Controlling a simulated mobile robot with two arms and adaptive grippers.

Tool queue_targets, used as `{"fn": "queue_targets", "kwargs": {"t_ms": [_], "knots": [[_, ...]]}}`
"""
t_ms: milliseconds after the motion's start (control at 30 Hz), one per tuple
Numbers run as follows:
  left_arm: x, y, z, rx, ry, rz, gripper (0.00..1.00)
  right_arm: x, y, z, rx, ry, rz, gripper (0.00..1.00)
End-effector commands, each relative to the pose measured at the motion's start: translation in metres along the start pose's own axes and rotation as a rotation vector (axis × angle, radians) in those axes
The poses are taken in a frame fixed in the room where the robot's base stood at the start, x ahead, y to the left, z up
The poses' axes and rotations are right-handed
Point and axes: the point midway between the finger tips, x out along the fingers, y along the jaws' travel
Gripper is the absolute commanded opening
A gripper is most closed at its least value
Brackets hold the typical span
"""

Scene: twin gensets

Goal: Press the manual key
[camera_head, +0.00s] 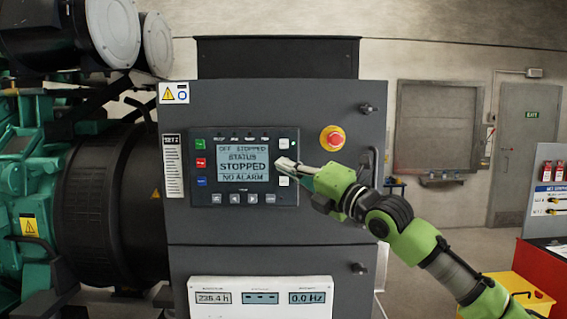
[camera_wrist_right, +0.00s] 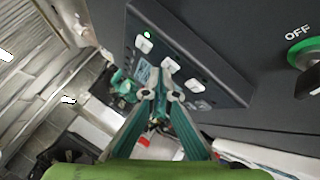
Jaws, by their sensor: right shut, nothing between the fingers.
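The control panel (camera_head: 244,167) is on the dark cabinet door, and its screen (camera_head: 243,160) reads OFF STOPPED, STATUS STOPPED, NO ALARM. White keys line its right side, an upper one (camera_head: 283,143) and a lower one (camera_head: 283,181); their labels are too small to read, so I cannot tell which is the manual key. My right gripper (camera_head: 281,163) is shut and empty, its tip over the middle of this column. In the right wrist view the fingertips (camera_wrist_right: 163,82) overlap the panel near the middle white key (camera_wrist_right: 170,65); contact is unclear. My left gripper is out of view.
A red emergency stop button (camera_head: 332,138) sits right of the panel, close to my right gripper. Green, red and blue keys (camera_head: 200,163) line the panel's left side. A green light (camera_wrist_right: 147,33) shows by the keys. A meter box (camera_head: 262,297) is below.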

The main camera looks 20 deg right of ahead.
Motion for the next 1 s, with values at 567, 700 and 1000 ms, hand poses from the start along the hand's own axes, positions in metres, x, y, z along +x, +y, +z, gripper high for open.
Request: {"fn": "queue_targets", "kwargs": {"t_ms": [567,700,1000], "knots": [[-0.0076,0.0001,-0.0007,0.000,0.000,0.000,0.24,0.0027,-0.0018,0.0023,-0.001,0.000,0.000,0.00],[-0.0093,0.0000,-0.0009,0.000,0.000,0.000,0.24,0.0033,-0.0022,0.0029,0.000,0.000,-0.001,0.00],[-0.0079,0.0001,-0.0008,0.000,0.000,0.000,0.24,0.0021,-0.0025,0.0017,0.000,0.000,0.000,0.00]]}}
